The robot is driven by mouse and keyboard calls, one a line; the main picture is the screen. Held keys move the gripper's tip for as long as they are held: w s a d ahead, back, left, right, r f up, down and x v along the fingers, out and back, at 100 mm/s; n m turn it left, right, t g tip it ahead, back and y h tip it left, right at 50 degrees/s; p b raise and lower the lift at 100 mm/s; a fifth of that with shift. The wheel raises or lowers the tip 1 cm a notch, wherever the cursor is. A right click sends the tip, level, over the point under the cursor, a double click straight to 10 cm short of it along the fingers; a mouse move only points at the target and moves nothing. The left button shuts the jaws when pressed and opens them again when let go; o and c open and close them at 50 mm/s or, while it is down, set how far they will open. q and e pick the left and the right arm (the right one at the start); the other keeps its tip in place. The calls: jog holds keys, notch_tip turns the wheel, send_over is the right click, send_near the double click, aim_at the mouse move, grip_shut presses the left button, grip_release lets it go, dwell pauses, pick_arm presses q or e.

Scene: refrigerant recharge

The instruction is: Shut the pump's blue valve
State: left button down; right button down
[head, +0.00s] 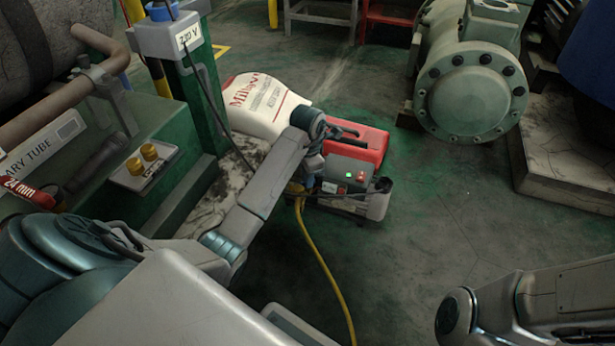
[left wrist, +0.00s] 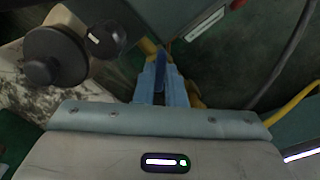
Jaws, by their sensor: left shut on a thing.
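The pump (head: 350,172) is a low grey unit on the floor, with a red and a green light on its top. My left arm reaches out to its near left side. My left gripper (head: 299,187) is there, small and partly hidden by the wrist. In the left wrist view my left gripper (left wrist: 162,72) has its two pale blue fingers closed around a darker blue piece, the blue valve (left wrist: 164,66). The fingers hide most of the valve, so I cannot tell how far it is turned. My right gripper is not in view; only part of the right arm shows.
A yellow hose (head: 324,262) runs from the pump across the floor. A red case (head: 362,148) and a white bottle (head: 262,105) stand behind the pump. A green post with a 220 V box (head: 172,38) rises at left. The floor right of the pump is clear.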

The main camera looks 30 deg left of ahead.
pick_arm(q)
jog(key=shift+m, duration=1.5)
jog(key=shift+m, duration=2.5)
jog(key=c, duration=1.4)
grip_release()
